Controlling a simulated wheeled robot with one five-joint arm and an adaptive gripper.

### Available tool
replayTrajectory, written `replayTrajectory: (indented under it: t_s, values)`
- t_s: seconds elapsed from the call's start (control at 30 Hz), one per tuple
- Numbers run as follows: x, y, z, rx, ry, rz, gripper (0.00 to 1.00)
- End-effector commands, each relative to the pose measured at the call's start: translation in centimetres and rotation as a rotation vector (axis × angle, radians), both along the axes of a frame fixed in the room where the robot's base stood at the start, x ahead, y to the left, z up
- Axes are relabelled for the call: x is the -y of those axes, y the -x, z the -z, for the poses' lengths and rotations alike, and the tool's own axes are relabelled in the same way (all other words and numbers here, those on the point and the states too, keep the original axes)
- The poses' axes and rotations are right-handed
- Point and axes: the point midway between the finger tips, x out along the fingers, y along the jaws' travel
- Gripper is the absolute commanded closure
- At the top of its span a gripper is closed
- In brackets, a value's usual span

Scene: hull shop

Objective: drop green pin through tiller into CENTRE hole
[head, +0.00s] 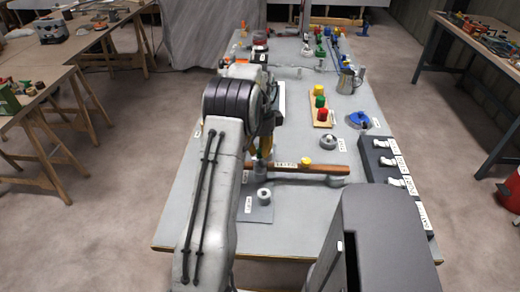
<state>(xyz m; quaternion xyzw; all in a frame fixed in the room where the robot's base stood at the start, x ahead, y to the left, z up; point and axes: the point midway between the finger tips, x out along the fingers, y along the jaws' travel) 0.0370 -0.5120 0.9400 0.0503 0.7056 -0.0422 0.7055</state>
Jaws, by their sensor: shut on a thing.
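The wooden tiller (325,168) lies crosswise in mid-table, with a white label and a yellow knob (306,161) on it. My gripper (261,157) is at its left end, partly hidden by my arm. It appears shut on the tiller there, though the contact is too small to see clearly. A green-topped piece, likely the green pin (320,102), stands on a small wooden board (322,123) between a yellow and a red one, beyond the tiller and apart from my gripper. I cannot make out which hole is the centre one.
A grey plate with a round fitting (264,196) lies in front of the tiller. A dark block with white labelled fittings (384,158) lines the right edge. A metal jug (346,82) and blue round item (359,120) stand behind. The near right table area is partly blocked.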

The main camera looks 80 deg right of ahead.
Motion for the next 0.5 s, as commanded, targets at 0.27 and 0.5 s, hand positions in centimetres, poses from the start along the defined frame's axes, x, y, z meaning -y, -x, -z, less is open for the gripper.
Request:
replayTrajectory:
  t_s: [0.27, 0.5]
  values:
    - [0.0, 0.0, 0.7, 0.000, -0.001, 0.000, 1.00]
    - [0.0, 0.0, 1.2, 0.000, -0.001, 0.000, 1.00]
